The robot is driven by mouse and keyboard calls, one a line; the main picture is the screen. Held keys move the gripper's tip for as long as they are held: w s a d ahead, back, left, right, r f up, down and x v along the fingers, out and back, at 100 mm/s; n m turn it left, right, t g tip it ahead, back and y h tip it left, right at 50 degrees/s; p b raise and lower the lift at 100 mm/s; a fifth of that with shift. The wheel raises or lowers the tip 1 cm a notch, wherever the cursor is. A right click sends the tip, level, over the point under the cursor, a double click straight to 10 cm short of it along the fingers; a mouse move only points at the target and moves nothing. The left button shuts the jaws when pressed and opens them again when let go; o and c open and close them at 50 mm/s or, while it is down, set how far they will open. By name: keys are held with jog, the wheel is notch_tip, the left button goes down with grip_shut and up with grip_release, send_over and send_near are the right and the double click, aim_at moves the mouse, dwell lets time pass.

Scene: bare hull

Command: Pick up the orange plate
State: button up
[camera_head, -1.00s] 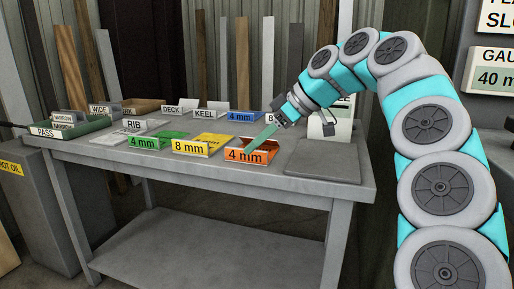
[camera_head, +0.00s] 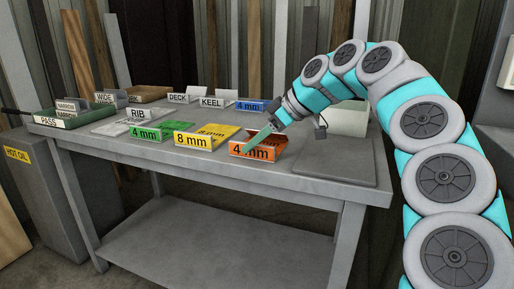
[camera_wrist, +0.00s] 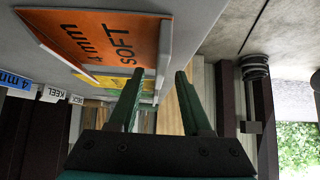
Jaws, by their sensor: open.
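The orange plate (camera_head: 263,153) lies near the front edge of the grey workbench, with an upright front lip marked "4 mm". In the wrist view the orange plate (camera_wrist: 95,42) shows large at upper left, with "4 mm" and "SOFT" lettering. My gripper (camera_head: 250,146) is over the plate in the head view, and its fingers cover part of the lip's label. In the wrist view my gripper (camera_wrist: 160,76) is open, its two green fingers spread. The plate's lip appears between or just beyond the fingertips; I cannot tell whether they straddle it.
A yellow "8 mm" plate (camera_head: 192,141) and a green "4 mm" plate (camera_head: 145,134) lie to the left. A blue "4 mm" plate (camera_head: 250,106) lies behind. A flat grey slab (camera_head: 335,174) is to the right. The workbench (camera_head: 200,172) front edge is close.

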jog(key=shift+x, duration=0.75)
grip_shut()
dwell(0.9)
